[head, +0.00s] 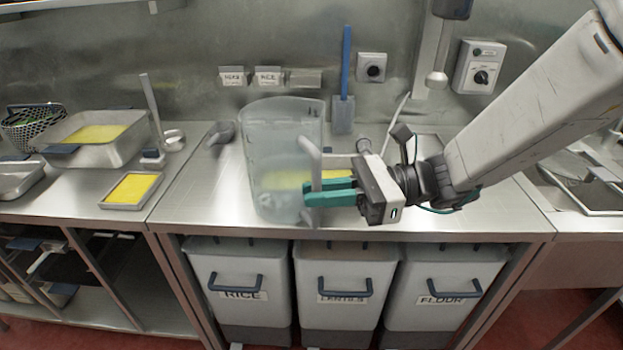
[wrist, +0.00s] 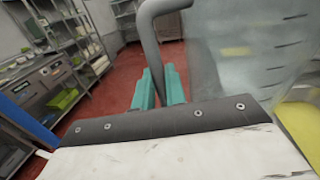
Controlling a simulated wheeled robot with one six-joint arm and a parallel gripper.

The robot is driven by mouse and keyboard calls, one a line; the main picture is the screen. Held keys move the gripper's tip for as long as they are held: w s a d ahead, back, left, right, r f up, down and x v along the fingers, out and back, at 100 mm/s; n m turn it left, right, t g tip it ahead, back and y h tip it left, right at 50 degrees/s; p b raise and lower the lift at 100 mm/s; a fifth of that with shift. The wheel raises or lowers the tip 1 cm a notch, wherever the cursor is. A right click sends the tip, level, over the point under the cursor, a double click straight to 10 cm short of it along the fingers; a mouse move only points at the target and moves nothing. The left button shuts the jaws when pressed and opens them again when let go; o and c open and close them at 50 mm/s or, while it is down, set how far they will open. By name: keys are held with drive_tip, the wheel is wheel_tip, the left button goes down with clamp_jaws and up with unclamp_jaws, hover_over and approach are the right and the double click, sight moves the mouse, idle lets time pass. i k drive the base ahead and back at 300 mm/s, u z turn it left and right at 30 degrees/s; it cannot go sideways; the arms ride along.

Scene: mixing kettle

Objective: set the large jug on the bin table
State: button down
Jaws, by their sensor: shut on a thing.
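The large jug (head: 282,140) is translucent and upright over the steel bin table (head: 190,200), left of my gripper. Its handle (head: 313,160) faces my gripper. My gripper (head: 322,193) has green fingers and is shut on the jug's handle. In the wrist view the grey handle (wrist: 150,35) runs down between the green fingers (wrist: 158,88), and the jug's wall (wrist: 240,50) fills the right side. I cannot tell whether the jug's base touches the table top or hangs just above it.
Bins marked rice (head: 238,280), lentils (head: 343,285) and flour (head: 448,285) stand under the table. A yellow-filled tray (head: 132,189) and a deeper pan (head: 97,138) stand at left. A grey scoop (head: 221,133) lies behind the jug. The table's left front is clear.

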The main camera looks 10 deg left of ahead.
sight(483, 201)
drive_tip(key=u, duration=1.2)
drive_tip(key=k, duration=0.85)
drive_tip(key=z, duration=1.6)
drive_tip(key=i, duration=0.8)
